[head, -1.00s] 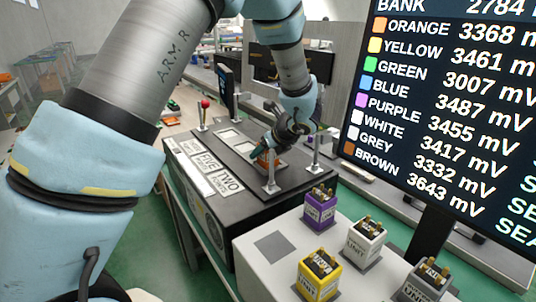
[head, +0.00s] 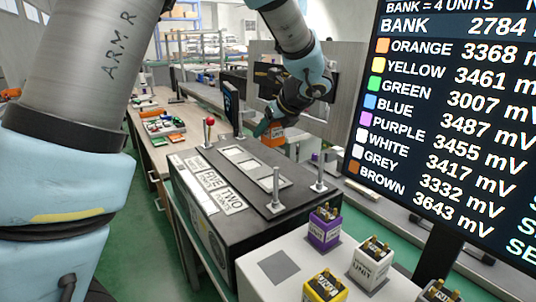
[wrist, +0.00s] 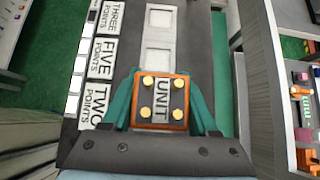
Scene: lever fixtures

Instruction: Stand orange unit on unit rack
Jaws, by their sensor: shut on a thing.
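The orange unit (head: 273,136) is in my gripper (head: 266,126), raised above the far end of the black tester box (head: 250,208). In the wrist view the unit (wrist: 161,117) shows its dark top with several brass studs and the word UNIT. The green fingers of my gripper (wrist: 161,100) are shut on its two sides. A white stand (head: 262,288) at the front holds purple (head: 325,229), white (head: 370,263) and yellow (head: 325,289) units upright, plus a partly cut-off grey one. It has a bare grey square pad (head: 279,267). Which surface is the unit rack is not marked.
Two metal posts (head: 276,188) stand on the black box, beside pale square plates (head: 240,155) and points labels (head: 209,189). A red-knobbed lever (head: 209,123) and a small screen stand behind. A large voltage screen (head: 455,110) blocks the right side. A bench (head: 160,150) runs along the left.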

